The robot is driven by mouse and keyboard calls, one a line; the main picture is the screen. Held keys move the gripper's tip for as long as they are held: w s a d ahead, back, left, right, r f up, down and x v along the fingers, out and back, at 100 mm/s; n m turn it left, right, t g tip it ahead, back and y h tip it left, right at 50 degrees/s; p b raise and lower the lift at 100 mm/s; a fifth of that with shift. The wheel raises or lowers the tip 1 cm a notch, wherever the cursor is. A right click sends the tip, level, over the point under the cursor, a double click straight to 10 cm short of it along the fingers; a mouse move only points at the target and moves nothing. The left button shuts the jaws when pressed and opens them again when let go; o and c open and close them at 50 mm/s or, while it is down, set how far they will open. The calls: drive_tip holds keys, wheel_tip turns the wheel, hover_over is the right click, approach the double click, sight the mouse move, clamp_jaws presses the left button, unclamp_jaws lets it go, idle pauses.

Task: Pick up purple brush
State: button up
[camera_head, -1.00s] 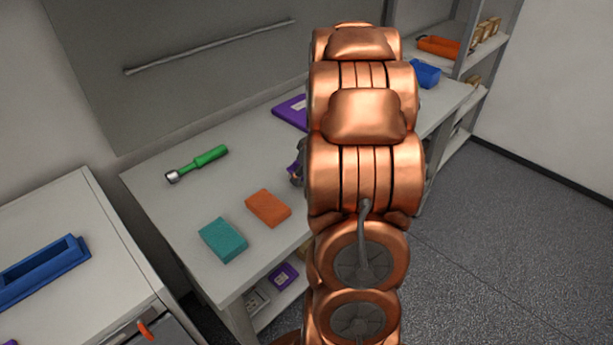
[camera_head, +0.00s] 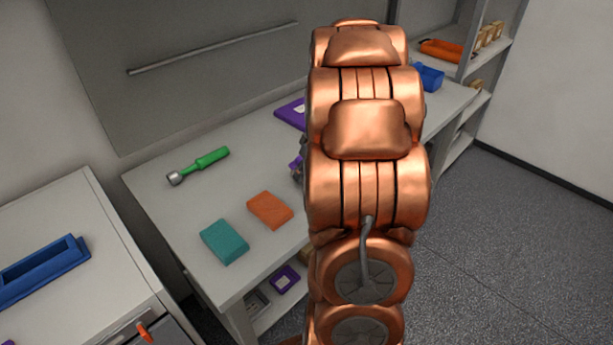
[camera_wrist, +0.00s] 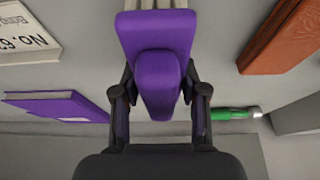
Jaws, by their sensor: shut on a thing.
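The purple brush (camera_wrist: 158,65) is between the two black fingers of my gripper (camera_wrist: 159,105) in the wrist view. The fingers press on both sides of its purple body, and pale bristles show at the top edge of that view. My gripper is shut on the brush. In the head view my copper arm hides most of the gripper and brush; only a small purple and dark bit shows at the arm's left edge, over the table. I cannot tell from the frames whether the brush is clear of the tabletop.
On the table (camera_head: 165,215) lie a green-handled tool (camera_head: 200,164), an orange block (camera_head: 270,210), a teal block (camera_head: 224,242) and a purple book (camera_head: 291,113). A blue bin (camera_head: 429,77) stands behind my arm. A blue tray (camera_head: 45,268) is on the left cabinet. Floor at right is clear.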

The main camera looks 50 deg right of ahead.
drive_tip(key=shift+r, duration=0.45)
drive_tip(key=shift+s+a+r, duration=0.1)
drive_tip(key=shift+a+r, duration=0.05)
drive_tip(key=shift+a, duration=0.05)
drive_tip(key=s+a+b, duration=0.1)
drive_tip(key=s+a, duration=0.1)
drive_tip(key=a, duration=0.2)
drive_tip(key=s+a+r+b, duration=0.1)
drive_tip(key=s+a+b, duration=0.1)
drive_tip(key=a, duration=0.3)
drive_tip(key=s+a+b, duration=0.1)
drive_tip(key=s+a, duration=0.2)
drive_tip(key=a, duration=0.1)
drive_tip(key=shift+s+a+r+b, duration=0.25)
drive_tip(key=shift+a+b, duration=0.05)
drive_tip(key=shift+b, duration=0.1)
drive_tip(key=o, duration=0.5)
drive_tip(key=shift+c, duration=1.6)
